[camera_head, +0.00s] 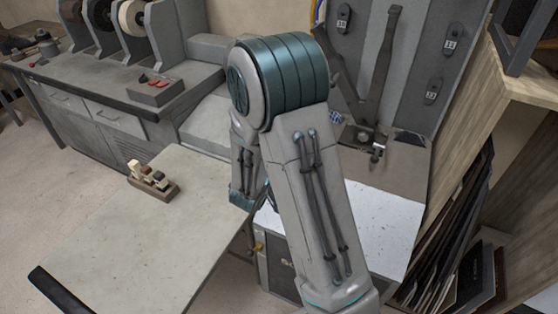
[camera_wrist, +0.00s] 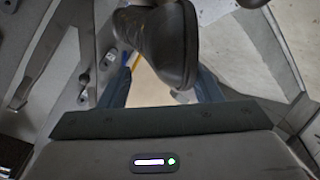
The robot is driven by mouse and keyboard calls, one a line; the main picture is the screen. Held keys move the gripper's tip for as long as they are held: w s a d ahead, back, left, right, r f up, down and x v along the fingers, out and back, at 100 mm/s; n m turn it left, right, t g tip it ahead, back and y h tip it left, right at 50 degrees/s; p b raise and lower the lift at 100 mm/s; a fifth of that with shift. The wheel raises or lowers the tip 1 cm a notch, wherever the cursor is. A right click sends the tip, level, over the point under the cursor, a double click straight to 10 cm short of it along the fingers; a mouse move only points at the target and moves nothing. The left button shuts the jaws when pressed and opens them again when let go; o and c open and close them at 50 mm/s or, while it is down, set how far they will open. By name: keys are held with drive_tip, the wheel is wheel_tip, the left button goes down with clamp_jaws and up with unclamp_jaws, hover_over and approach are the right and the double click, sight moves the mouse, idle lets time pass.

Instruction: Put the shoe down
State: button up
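A dark shoe (camera_wrist: 165,45) shows at the top middle of the wrist view, its rounded end towards the camera. My gripper (camera_wrist: 161,72) has its two bluish fingers on either side of the shoe, leaning in towards it. The fingertips are hidden behind the shoe, and it looks held between them. In the head view my own arm covers the middle, and neither the shoe nor the fingertips can be made out there.
A grey-topped table (camera_head: 130,235) at left carries a small wooden block with pieces (camera_head: 152,181); its top is mostly bare. A white surface (camera_head: 385,215) lies right of my arm. Behind are a bench with wheels (camera_head: 135,18) and a grey machine (camera_head: 385,75). Dark sheets (camera_head: 455,225) lean in a wooden rack at right.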

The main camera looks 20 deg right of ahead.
idle(0.3)
drive_tip(key=b+v, duration=0.3)
drive_tip(key=v, duration=0.9)
drive_tip(key=s+d+r+m+g, duration=0.1)
drive_tip(key=s+d+m+g, duration=0.2)
drive_tip(key=s+d+g, duration=0.7)
drive_tip(key=s+a+r+n+t+y, duration=0.1)
drive_tip(key=s+a+r+n+y, duration=0.1)
drive_tip(key=s+a+y, duration=0.3)
drive_tip(key=a+r+y, duration=0.1)
drive_tip(key=a+y, duration=0.3)
drive_tip(key=shift+s+a+r, duration=0.25)
